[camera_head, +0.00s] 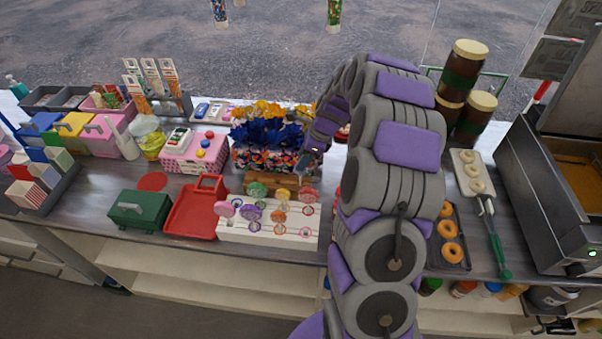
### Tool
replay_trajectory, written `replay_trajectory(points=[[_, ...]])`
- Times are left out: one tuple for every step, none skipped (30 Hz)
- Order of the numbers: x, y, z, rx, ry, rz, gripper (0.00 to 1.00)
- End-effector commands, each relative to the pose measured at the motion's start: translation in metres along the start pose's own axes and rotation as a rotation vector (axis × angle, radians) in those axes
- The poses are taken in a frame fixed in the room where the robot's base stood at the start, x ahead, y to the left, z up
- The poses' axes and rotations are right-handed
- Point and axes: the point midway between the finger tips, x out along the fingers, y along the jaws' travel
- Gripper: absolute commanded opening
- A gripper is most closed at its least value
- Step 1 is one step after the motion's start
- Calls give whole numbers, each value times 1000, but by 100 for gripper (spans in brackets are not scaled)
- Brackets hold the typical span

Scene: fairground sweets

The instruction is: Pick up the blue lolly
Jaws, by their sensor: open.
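Several lollies stand in a white rack (265,236) at the front middle of the counter. I can make out a green one (257,189), pink ones (224,209), a purple one (251,213) and orange ones (279,216). I cannot pick out a clearly blue lolly among them; it may be hidden or too small to tell. My gripper (309,158) is small in view at the end of my curled arm, above the counter, behind and to the right of the rack. It is open, and I see nothing held in it.
Blue and gold bunched wrappers (268,135) stand just left of my gripper. A red tray (194,222) and a green box (139,210) are left of the rack. Doughnuts on a dark tray (456,262) and brown jars (463,75) are right of my arm.

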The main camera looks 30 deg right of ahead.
Motion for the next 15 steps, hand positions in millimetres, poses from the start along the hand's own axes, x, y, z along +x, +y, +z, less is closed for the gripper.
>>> replay_trajectory(points=[[6, 0, 0, -1, 0, -1, 47], [8, 0, 0, 0, 0, -2, 47], [10, 0, 0, 0, 0, -3, 47], [10, 0, 0, 0, 0, -4, 47], [12, -1, 0, 0, 0, -4, 47], [14, -1, -1, 0, -1, -4, 47], [16, -1, -2, 0, -1, -4, 47], [20, -2, -3, 0, -1, -3, 47], [24, -3, -4, 1, -2, -2, 47], [29, -3, -6, 1, -2, -2, 47], [34, -4, -7, 1, -2, -1, 47], [40, -4, -8, 1, -2, 0, 47], [45, -5, -9, 1, -2, 1, 47], [49, -4, -9, 0, -2, 2, 47], [54, -4, -9, 0, -1, 2, 47]])
